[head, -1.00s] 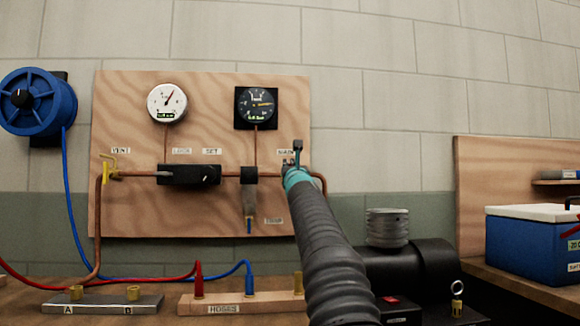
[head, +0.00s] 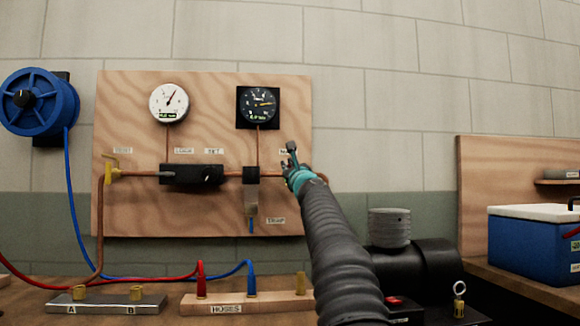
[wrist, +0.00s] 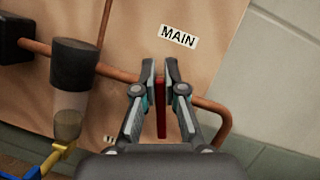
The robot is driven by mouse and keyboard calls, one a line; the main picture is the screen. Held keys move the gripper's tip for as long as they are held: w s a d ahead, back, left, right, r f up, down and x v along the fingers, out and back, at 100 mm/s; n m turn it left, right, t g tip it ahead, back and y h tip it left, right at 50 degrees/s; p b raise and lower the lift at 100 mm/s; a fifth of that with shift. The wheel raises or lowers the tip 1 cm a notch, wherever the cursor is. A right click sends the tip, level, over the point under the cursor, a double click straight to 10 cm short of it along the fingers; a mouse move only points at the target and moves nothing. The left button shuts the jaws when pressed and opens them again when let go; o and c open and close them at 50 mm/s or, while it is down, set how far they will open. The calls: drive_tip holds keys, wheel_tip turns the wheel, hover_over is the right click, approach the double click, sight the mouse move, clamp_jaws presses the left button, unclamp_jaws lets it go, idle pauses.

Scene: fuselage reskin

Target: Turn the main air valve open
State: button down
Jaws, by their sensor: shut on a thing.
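The main air valve's red lever (wrist: 161,112) stands between my gripper's fingers in the wrist view, just below the MAIN label (wrist: 179,37). My gripper (wrist: 161,78) is shut on this lever. In the wrist view the board and pipe look tilted against the gripper. In the head view my gripper (head: 293,165) is at the right end of the board's copper pipe. It hides the valve and most of its label there. The valve body is hidden behind the fingers.
The plywood board (head: 130,210) also carries a white gauge (head: 169,103), a black gauge (head: 258,105), a yellow vent valve (head: 112,168) and a black regulator block (head: 190,174). A clear-bowled filter (wrist: 72,90) hangs left of my gripper. A black compressor (head: 425,265) stands below right.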

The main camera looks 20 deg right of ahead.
drive_tip(key=n+g+y, duration=0.1)
drive_tip(key=n, duration=0.3)
drive_tip(key=a+f+n+g+y, duration=0.1)
drive_tip(key=n+y, duration=0.1)
drive_tip(key=n, duration=0.3)
drive_tip(key=f+n+g+y, duration=0.1)
drive_tip(key=n, duration=0.4)
drive_tip(key=shift+w+a+f+g+y, duration=0.1)
drive_tip(key=shift+w+a+g+y, duration=0.2)
drive_tip(key=shift+a+y, duration=0.1)
drive_tip(key=shift+f+n, duration=0.1)
drive_tip(key=shift+n, duration=0.3)
drive_tip(key=c, duration=1.2)
unclamp_jaws()
drive_tip(key=shift+a, duration=0.1)
drive_tip(key=shift+c, duration=0.2)
drive_tip(key=shift+s, duration=0.1)
